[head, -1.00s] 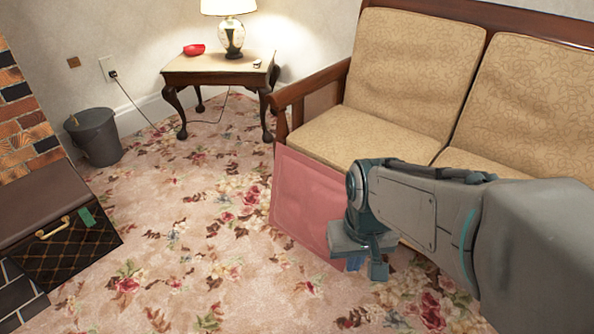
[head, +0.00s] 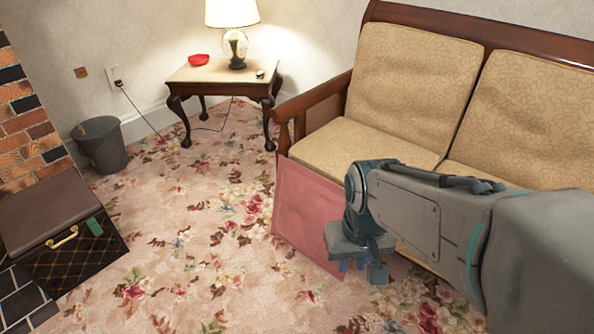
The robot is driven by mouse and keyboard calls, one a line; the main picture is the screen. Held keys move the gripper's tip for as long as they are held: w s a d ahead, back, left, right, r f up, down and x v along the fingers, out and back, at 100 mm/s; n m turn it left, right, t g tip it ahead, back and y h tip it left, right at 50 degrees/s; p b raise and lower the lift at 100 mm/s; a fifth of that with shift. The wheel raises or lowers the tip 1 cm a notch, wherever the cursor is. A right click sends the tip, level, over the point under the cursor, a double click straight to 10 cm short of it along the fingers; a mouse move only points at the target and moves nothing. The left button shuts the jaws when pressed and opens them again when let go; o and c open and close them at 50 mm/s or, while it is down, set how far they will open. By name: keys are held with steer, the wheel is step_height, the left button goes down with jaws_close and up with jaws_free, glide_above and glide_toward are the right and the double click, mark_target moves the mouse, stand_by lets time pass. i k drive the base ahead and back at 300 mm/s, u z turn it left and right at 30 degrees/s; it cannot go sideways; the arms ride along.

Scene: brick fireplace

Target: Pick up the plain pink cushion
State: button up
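The plain pink cushion (head: 300,215) leans upright and tilted against the front of the sofa, its lower edge near the carpet. Its right part is hidden behind my arm and gripper. My gripper (head: 362,267) points down over the cushion's lower right side in the picture. Its fingertips look apart, with nothing seen between them. I cannot tell whether it touches the cushion.
The wooden sofa (head: 340,150) with tan cushions stands behind the pink cushion. A side table (head: 215,77) holds a lamp (head: 233,40) and a red dish (head: 198,60). A bin (head: 102,147) and a brown case (head: 75,245) are left. Floral carpet (head: 200,220) is clear between.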

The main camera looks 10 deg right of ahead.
mark_target(304, 200)
steer(key=u, duration=0.4)
steer(key=i, duration=1)
steer(key=z, duration=0.25)
